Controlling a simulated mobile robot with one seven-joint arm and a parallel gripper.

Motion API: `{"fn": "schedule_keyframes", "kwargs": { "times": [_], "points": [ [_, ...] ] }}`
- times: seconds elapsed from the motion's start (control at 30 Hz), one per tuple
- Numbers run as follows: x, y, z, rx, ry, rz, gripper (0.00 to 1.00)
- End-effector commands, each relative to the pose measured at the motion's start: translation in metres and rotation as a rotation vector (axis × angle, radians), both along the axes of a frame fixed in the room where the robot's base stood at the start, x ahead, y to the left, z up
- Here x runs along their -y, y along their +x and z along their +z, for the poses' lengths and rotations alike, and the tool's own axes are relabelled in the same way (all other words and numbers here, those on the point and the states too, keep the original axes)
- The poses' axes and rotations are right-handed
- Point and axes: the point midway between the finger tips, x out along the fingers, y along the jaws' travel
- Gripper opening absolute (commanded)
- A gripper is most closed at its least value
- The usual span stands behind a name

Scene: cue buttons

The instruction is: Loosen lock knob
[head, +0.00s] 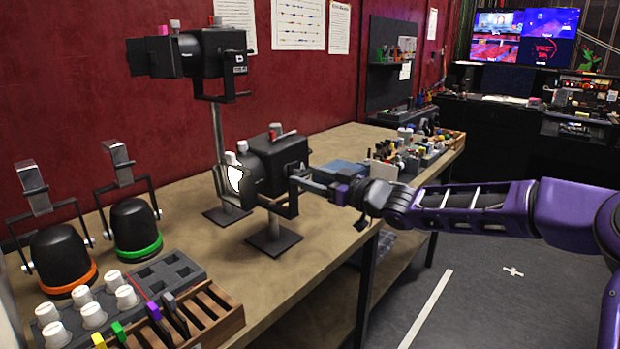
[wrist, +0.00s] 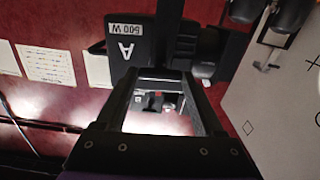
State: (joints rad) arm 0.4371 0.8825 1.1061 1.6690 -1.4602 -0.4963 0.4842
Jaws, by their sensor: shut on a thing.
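A black stage lamp (head: 277,165) stands on a square base on the bench, its lit lens facing left. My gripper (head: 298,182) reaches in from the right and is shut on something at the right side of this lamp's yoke. The lock knob cannot be made out separately; the fingers cover that spot. A second black lamp (head: 205,54) sits higher on a pole at the left.
Two black lamps with orange (head: 72,282) and green (head: 140,252) rings stand at the left of the wooden bench (head: 270,290). A dark tray (head: 165,275) and a slotted wooden rack (head: 215,315) lie in front. A blue box (head: 340,172) and small parts fill the back.

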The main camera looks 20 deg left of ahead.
Motion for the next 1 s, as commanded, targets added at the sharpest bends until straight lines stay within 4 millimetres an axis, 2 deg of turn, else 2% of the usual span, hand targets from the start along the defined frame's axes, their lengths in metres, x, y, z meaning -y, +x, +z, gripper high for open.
{"fn": "schedule_keyframes", "kwargs": {
  "times": [0.27,1.0],
  "points": [
    [-0.0007,-0.0005,-0.0024,0.179,-0.076,0.0,0.14],
    [-0.0007,-0.001,-0.0016,0.827,-0.345,0.0,0.14]
  ]
}}
